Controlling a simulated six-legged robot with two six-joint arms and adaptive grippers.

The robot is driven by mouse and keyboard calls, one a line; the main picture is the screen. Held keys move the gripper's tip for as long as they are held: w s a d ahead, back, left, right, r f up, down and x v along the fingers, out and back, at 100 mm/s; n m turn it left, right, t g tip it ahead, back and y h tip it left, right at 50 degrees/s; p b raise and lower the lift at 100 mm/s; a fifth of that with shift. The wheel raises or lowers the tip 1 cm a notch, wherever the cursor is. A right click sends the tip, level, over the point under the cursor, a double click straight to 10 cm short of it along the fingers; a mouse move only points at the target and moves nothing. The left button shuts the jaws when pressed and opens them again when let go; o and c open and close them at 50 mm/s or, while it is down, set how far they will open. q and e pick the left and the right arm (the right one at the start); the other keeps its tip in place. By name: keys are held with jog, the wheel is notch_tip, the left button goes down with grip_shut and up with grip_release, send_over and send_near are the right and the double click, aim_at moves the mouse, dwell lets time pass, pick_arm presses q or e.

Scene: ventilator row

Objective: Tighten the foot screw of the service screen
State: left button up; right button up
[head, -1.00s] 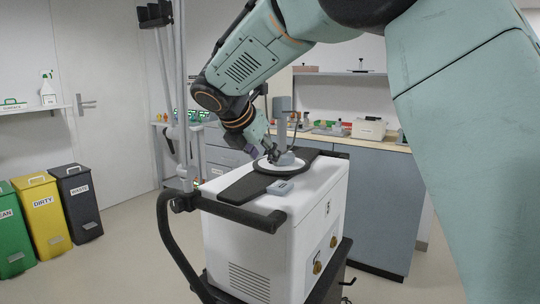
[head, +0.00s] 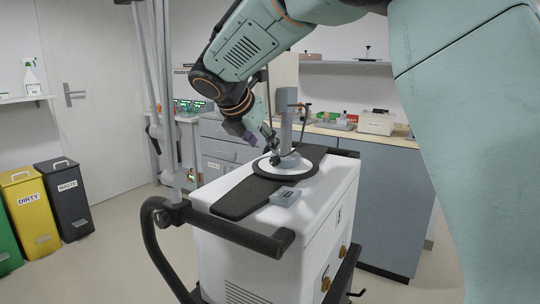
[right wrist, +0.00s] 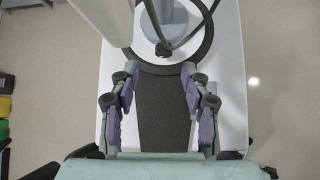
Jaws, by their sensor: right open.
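The foot of the service screen is a blue-grey block and post (head: 286,135) on a round white plate with a dark rim (head: 300,172), on top of the white cart (head: 325,210). The screen panel itself cannot be made out. In the right wrist view a small dark knob (right wrist: 163,48), which looks like the foot screw, sits at the near edge of the round blue-grey foot (right wrist: 170,22). My right gripper (head: 258,143) is above the cart, left of the post. In the wrist view its two purple-padded fingers (right wrist: 160,78) are apart and empty, with the knob just beyond the fingertips. My left gripper is not in view.
A dark handlebar (head: 225,233) runs along the cart's near edge. A small grey box (head: 285,197) lies on its top. A counter (head: 370,135) stands behind.

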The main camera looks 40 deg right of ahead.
aim_at(274, 157)
jog(key=b+x, duration=0.1)
jog(key=x, duration=0.2)
jog(key=b+x, duration=0.1)
jog(key=x, duration=0.3)
jog(key=shift+s, duration=0.25)
jog(key=shift+s+d, duration=0.15)
jog(key=shift+d, duration=0.05)
jog(key=shift+f, duration=0.15)
jog(key=shift+c, duration=2.7)
grip_shut()
